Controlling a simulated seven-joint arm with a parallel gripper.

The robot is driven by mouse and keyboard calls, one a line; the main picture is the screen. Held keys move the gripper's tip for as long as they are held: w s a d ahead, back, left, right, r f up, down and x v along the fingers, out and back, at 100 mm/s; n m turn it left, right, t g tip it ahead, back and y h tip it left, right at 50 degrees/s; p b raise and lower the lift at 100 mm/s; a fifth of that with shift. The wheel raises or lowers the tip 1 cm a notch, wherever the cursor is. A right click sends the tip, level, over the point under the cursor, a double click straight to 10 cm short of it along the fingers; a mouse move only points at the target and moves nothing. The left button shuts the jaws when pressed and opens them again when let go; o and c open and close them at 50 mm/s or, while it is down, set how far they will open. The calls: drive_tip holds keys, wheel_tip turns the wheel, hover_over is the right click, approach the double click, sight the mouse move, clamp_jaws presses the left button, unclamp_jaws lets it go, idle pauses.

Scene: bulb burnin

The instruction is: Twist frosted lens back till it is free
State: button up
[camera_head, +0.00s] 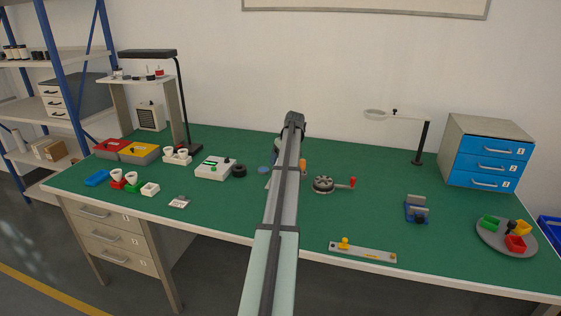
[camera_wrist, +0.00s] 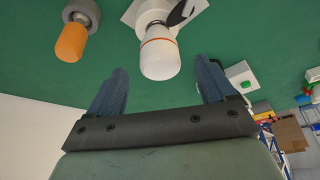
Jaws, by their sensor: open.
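In the wrist view the frosted lens (camera_wrist: 160,58) is a white rounded cap with a thin orange ring, on a white body (camera_wrist: 152,12) at the top edge. My gripper (camera_wrist: 161,68) is open, its two dark blue fingers spread wide. The lens's rounded end lies between the fingertips in the picture, with a visible gap on both sides. I cannot tell how deep it sits between them. A dark part touches or overlaps the white body at its right. In the head view my arm hides the lens and the gripper.
An orange cylinder with a grey collar (camera_wrist: 72,40) stands left of the lens. In the head view a round grey device with a red-knobbed crank (camera_head: 324,185) lies right of my arm. A white box with green parts (camera_head: 214,168) is left.

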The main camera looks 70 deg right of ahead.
drive_tip(key=v, duration=1.1)
drive_tip(key=shift+r, duration=0.1)
